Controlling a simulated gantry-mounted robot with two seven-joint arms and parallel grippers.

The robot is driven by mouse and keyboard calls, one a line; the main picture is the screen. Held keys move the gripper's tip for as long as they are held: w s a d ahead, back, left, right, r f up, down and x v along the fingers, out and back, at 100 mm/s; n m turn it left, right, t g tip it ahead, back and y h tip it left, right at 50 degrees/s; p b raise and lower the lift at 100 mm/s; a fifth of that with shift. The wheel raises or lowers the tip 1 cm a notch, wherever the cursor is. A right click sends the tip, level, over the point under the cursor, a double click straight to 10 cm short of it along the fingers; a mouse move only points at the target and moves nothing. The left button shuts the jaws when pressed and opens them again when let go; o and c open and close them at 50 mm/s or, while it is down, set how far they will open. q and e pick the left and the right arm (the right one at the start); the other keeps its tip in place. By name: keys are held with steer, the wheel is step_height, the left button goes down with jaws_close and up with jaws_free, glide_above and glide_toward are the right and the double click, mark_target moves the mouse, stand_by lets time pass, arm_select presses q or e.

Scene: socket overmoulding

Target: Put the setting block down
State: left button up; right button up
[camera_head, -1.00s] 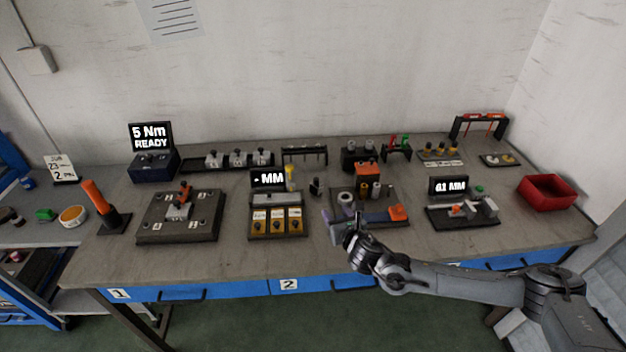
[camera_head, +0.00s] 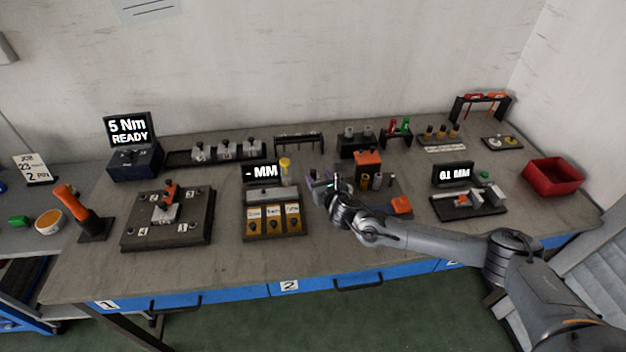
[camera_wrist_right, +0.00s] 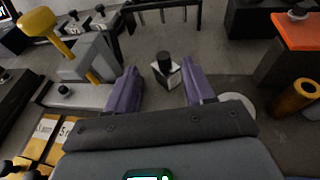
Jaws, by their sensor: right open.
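The setting block (camera_wrist_right: 165,76) is a small pale block with a black knob on top. In the right wrist view it stands upright on the grey bench, between and just beyond the two purple fingertips of my right gripper (camera_wrist_right: 160,68). The fingers are spread, with a gap visible on each side of the block. In the head view my right gripper (camera_head: 321,182) is low over the bench, right of the gauge with the "- MM" display (camera_head: 261,172), and the block is hidden or too small to tell there. My left gripper is not in view.
The gauge's yellow-topped lever (camera_wrist_right: 40,22) stands close left of the fingers. A fixture with an orange block (camera_head: 367,160) and brass cylinders is close on the right. A black rack (camera_head: 299,142) stands behind. A red bin (camera_head: 552,176) is at the far right.

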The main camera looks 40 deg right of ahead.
mark_target(313, 171)
steer(key=x, duration=0.2)
steer(key=b+x, duration=0.1)
steer(key=shift+w+d+f, duration=0.15)
steer(key=shift+d+f, duration=0.1)
steer(key=shift+f, duration=0.25)
steer(key=shift+w+d+f, duration=0.15)
steer(key=shift+w+d, duration=0.05)
steer(key=shift+w, duration=0.45)
jaws_close()
